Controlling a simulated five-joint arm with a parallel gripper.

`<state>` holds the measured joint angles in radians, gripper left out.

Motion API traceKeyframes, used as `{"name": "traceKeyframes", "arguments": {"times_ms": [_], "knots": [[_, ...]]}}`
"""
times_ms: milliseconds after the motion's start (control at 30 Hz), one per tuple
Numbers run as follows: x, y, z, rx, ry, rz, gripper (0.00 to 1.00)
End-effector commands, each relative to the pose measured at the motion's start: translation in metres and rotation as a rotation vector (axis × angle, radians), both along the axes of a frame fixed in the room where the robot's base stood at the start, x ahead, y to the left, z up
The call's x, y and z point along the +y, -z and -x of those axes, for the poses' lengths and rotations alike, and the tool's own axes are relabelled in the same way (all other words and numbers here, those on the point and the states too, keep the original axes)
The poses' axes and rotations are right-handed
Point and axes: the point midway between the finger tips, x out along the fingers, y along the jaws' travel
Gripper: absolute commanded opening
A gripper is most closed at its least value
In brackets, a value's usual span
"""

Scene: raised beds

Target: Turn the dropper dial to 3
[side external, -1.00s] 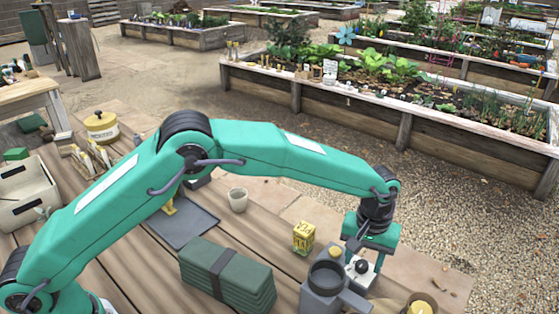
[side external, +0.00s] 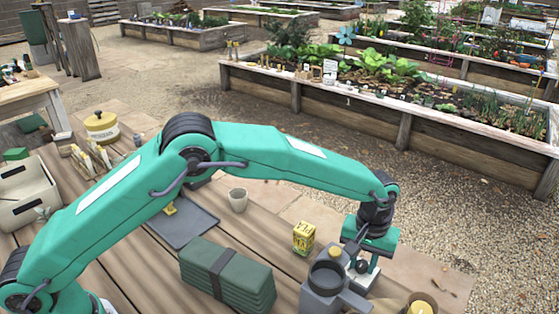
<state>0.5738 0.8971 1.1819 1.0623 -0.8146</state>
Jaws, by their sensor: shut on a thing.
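The dropper (side external: 322,296) is a grey device with a round dark hopper on top, near the front edge of the bench. Its dial, a small dark knob (side external: 362,267) on a pale plate, is at its right rear side. My gripper (side external: 362,262) points down over the plate and is shut on the dial knob. The fingers partly hide the knob. The dial's numbers and pointer are too small to read.
A small yellow packet (side external: 303,238) stands just behind the dropper. A yellow-topped round item (side external: 420,307) is at its right. A strapped dark green stack (side external: 227,275), a grey tray (side external: 184,227) and a pale cup (side external: 238,200) are to the left.

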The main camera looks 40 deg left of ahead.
Motion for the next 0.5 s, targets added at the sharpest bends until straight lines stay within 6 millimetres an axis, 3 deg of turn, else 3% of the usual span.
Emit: {"name": "traceKeyframes", "arguments": {"times_ms": [500], "knots": [[0.0002,-0.0010,-0.0007,0.000,0.290,0.000,0.04]]}}
